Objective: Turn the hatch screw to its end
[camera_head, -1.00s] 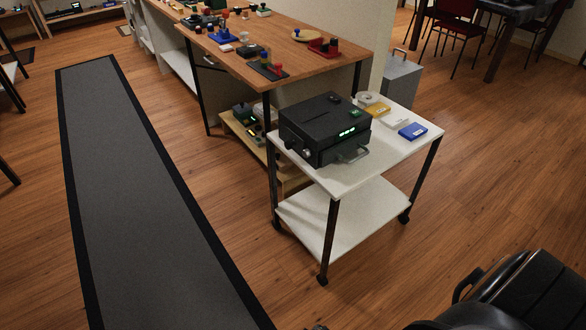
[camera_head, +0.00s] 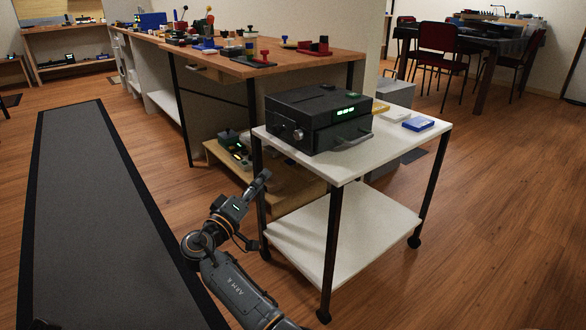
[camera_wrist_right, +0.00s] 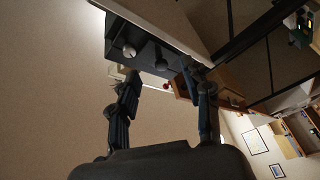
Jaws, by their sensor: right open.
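A black box (camera_head: 318,118) with a green lit display and a front handle stands on a white cart. On its left face are a silver knob (camera_head: 298,134) and a smaller dark one beside it; I cannot tell for sure which is the hatch screw. In the right wrist view, the dark box shows upside down with a round light knob (camera_wrist_right: 129,50) and a darker knob (camera_wrist_right: 161,64). My right gripper (camera_head: 260,210) is open and empty, below and left of the box, apart from it. Its spread fingers (camera_wrist_right: 160,75) also show in the wrist view. My left gripper is out of view.
The white cart (camera_head: 390,150) also holds a blue item (camera_head: 418,124) and a white one. Its dark legs stand close to my right gripper. A wooden workbench (camera_head: 225,62) with several small items is behind. The grey floor mat (camera_head: 95,220) at left is clear.

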